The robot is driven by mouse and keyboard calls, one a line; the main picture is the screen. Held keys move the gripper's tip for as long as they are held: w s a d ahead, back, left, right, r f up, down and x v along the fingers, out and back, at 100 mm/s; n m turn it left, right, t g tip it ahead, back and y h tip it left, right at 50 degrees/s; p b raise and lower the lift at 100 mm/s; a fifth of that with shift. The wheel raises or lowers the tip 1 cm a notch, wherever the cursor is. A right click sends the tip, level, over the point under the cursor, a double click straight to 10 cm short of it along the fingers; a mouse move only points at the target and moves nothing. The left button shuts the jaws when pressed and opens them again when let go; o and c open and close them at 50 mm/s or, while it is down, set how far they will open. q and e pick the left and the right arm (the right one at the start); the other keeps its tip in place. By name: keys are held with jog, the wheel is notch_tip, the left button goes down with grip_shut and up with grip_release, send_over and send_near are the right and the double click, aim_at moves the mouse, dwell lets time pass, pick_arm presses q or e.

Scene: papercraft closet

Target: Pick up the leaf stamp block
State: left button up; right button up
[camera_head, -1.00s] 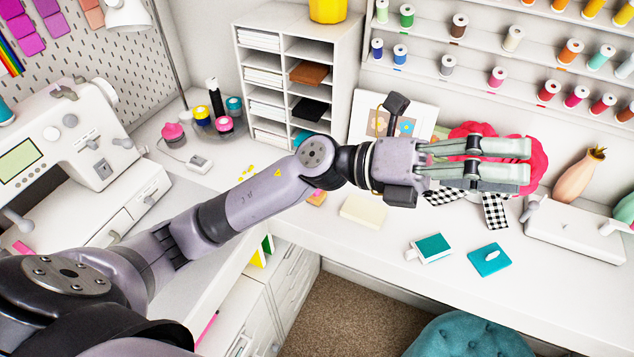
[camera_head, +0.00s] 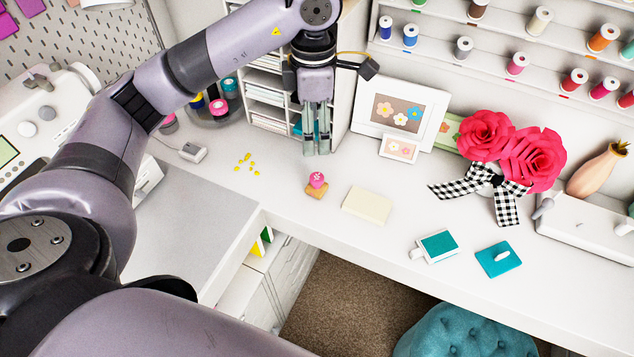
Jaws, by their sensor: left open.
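A small stamp block (camera_head: 317,191) with a wooden base and a pink knob sits on the white desk near the middle. I cannot see a leaf mark on it, so I cannot tell for sure that it is the leaf stamp. My left gripper (camera_head: 317,153) points down behind and above this block, apart from it. It is open and empty, with its two fingers close side by side. My right gripper is not in view.
A cream block (camera_head: 367,205) lies right of the stamp block, and a teal ink pad (camera_head: 437,246) further right. Yellow bits (camera_head: 245,161) lie left. Framed flower pictures (camera_head: 400,112) and red paper flowers (camera_head: 510,150) stand behind. A paper shelf (camera_head: 268,95) is behind the gripper.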

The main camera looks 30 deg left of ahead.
aim_at(315, 176)
pick_arm(q)
notch_tip(315, 176, down, 10)
jog(key=shift+r+p, duration=0.15)
jog(key=shift+p, duration=0.95)
jog(key=f+p, duration=0.2)
jog(key=f, duration=0.1)
jog(key=f+p, duration=0.1)
jog(key=shift+s+d+f, duration=0.2)
jog(key=shift+s+f, duration=0.05)
jog(key=shift+f, duration=0.5)
jog(key=c, duration=1.1)
